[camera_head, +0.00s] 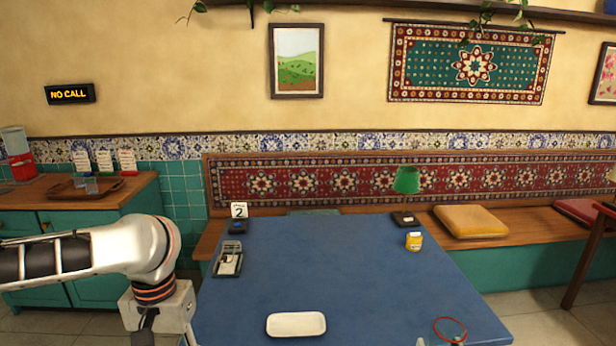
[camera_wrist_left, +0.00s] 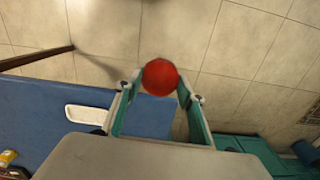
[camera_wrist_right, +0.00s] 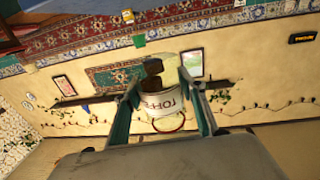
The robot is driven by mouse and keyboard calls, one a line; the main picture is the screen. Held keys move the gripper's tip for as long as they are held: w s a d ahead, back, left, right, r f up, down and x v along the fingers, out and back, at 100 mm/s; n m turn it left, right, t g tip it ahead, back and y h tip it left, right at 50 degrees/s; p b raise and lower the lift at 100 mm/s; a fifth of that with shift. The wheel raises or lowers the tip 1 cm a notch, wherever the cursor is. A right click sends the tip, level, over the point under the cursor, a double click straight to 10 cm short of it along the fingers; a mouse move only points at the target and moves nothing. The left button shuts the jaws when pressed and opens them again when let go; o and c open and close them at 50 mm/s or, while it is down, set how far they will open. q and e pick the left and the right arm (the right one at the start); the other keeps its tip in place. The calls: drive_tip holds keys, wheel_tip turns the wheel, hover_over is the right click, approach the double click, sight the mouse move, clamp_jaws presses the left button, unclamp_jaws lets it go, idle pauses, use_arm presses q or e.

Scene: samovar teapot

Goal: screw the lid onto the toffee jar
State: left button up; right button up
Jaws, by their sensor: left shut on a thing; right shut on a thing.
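The toffee jar (camera_wrist_right: 163,103) is clear, with a white lettered label, a red rim and brown toffees inside. My right gripper (camera_wrist_right: 160,82) is shut on it. In the head view only the jar's red rim (camera_head: 451,320) and a little of its clear wall show, at the bottom right; the rim is open and uncovered. The red round lid (camera_wrist_left: 160,77) is between the fingers of my left gripper (camera_wrist_left: 160,88), which is shut on it, over the floor beside the table. Lid and jar are apart. The left fingertips are hidden below the head view.
The blue table (camera_head: 330,270) is mostly clear. A white tray (camera_head: 296,325) lies near its front. A bench runs behind.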

use_arm(q)
drive_tip(key=shift+s+a+r, duration=0.1)
drive_tip(key=shift+s+a, duration=0.05)
drive_tip(key=shift+a, duration=0.35)
use_arm(e)
drive_tip(key=shift+s+a+r+y, duration=0.1)
drive_tip(key=shift+s+r+y, duration=0.05)
drive_tip(key=shift+s, duration=0.5)
drive_tip(key=shift+s+a+r+y, duration=0.1)
drive_tip(key=shift+s+r+y, duration=0.05)
drive_tip(key=shift+s, duration=0.5)
drive_tip(key=a+r+n+g+y, duration=0.1)
drive_tip(key=a+n+g+y, duration=0.3)
drive_tip(key=a, duration=1.4)
drive_tip(key=n+y, duration=0.4)
drive_tip(key=y, duration=0.3)
drive_tip(key=shift+w+y, duration=0.25)
drive_tip(key=shift+y, duration=0.05)
use_arm(q)
drive_tip(key=shift+d, duration=0.1)
